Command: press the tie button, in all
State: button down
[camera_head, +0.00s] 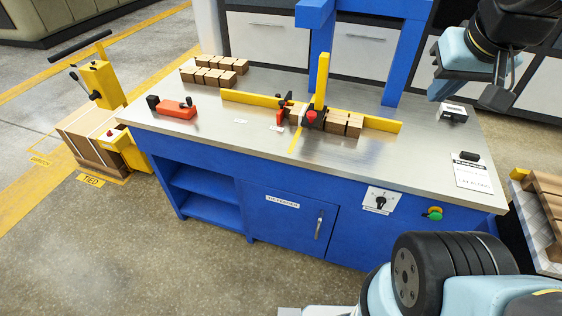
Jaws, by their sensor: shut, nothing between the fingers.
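A yellow machine (100,85) with a pallet-like load beside it stands on the floor at the far left. A small yellow box (126,150) with a red spot on top sits against it. A floor plate reading "TIED" (91,181) lies in front. Which part is the tie button, I cannot tell for sure. A round green button (435,213) with an orange part sits on the blue bench's front, beside a black rotary knob (381,202) on a white plate. My gripper (496,97) hangs at the upper right above the bench, shut and empty, far from the yellow machine.
The blue bench (230,155) has a steel top with a yellow fence, wooden blocks (210,75), an orange tool (176,109) and a blue gantry. White cabinets stand behind. A block stack (545,200) is at the right edge. Floor is clear at front left.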

aim_at(434, 215)
jog(key=u, duration=0.1)
jog(key=k, duration=1.15)
jog(key=u, duration=0.4)
